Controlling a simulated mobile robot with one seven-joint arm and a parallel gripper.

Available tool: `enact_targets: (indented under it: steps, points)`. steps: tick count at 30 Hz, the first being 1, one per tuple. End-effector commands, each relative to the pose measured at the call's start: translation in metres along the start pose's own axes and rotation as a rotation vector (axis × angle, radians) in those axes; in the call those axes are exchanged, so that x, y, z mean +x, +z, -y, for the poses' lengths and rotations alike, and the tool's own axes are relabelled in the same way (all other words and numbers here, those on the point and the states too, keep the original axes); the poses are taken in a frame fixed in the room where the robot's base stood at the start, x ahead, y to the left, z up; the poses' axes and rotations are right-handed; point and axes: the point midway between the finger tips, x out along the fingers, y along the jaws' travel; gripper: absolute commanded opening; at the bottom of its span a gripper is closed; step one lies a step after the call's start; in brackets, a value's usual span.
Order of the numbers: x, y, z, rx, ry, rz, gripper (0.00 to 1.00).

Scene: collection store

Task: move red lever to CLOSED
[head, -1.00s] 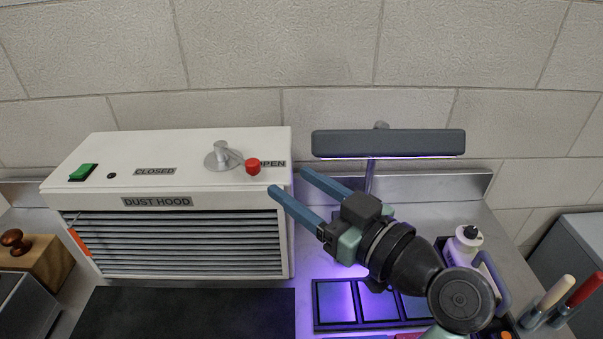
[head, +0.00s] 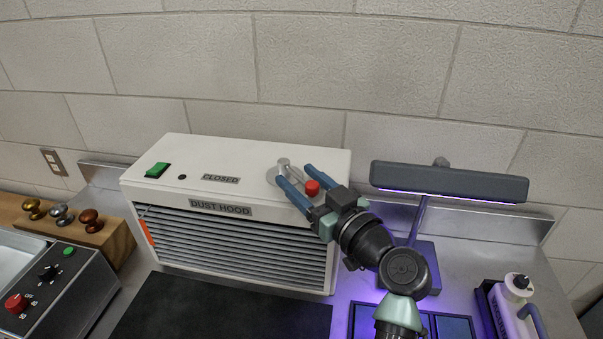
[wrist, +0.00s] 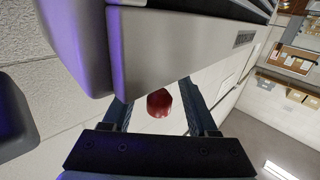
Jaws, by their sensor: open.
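The red lever knob (head: 312,187) sits at the right end of the dust hood's top, on an arm from a grey pivot (head: 284,168). It is at the OPEN side; that label is hidden behind my gripper. The CLOSED label (head: 221,179) is to its left on the white dust hood (head: 330,232). My gripper (head: 295,182) is open, its two blue fingers reaching over the hood's right end, one on each side of the knob. In the wrist view the red knob (wrist: 159,103) shows between the open fingers, with no clear contact.
A green switch (head: 157,170) is on the hood's left end. A lamp (head: 449,182) with violet light stands close to the right of my arm. A white bottle (head: 515,303) stands at the far right. A control box (head: 60,290) is at the left.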

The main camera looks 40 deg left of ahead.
Motion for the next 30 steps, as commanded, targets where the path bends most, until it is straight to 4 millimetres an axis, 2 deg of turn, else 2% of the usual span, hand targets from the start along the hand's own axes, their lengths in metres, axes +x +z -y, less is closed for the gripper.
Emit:
enact_targets:
  steps: [9, 18, 19, 30]
  points:
    - [0.0024, -0.0001, -0.0003, -0.001, 0.001, -0.001, 0.57]
    - [0.0021, -0.0002, -0.0003, -0.001, 0.001, -0.001, 0.03]
    - [0.0021, -0.0002, -0.0003, -0.001, 0.001, -0.001, 0.0]
    - [0.002, -0.0002, -0.0003, -0.001, 0.001, 0.0, 0.0]
